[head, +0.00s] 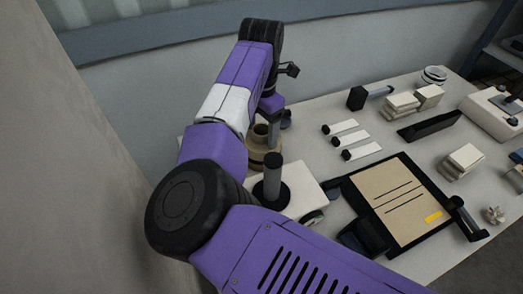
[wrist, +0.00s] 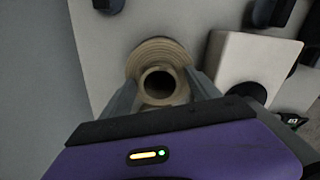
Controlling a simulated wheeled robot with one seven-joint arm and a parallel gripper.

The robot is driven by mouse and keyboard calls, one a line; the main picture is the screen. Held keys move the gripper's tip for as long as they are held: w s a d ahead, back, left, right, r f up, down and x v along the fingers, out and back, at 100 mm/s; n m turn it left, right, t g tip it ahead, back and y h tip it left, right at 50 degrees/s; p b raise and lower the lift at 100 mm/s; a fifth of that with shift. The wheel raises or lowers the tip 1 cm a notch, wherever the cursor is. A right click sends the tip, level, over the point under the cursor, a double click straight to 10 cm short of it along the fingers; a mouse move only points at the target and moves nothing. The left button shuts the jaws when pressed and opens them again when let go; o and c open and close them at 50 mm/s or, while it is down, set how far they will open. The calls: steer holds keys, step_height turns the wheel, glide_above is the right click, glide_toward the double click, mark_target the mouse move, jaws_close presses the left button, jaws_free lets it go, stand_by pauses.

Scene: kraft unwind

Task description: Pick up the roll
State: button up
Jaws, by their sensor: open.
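The roll (head: 262,133) is a tan ring-shaped coil with a hollow core, standing on the table behind a white block and partly hidden by my arm in the head view. In the wrist view, the roll (wrist: 160,57) shows from above with its raised core tube and dark opening. My gripper (wrist: 163,88) is open, with one grey finger on each side of the core tube. I cannot tell whether the fingers touch it. In the head view, my gripper (head: 273,130) is at the roll, its fingers mostly hidden.
A white block with a dark post (head: 272,178) stands in front of the roll; the white block (wrist: 250,62) is close to the right finger in the wrist view. A black-framed board with brown paper (head: 393,200) lies right. Several small white-and-black pieces (head: 352,139) lie behind it.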

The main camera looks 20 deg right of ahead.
steer(key=c, duration=1.4)
steer(key=shift+c, duration=0.2)
steer(key=shift+r, duration=0.15)
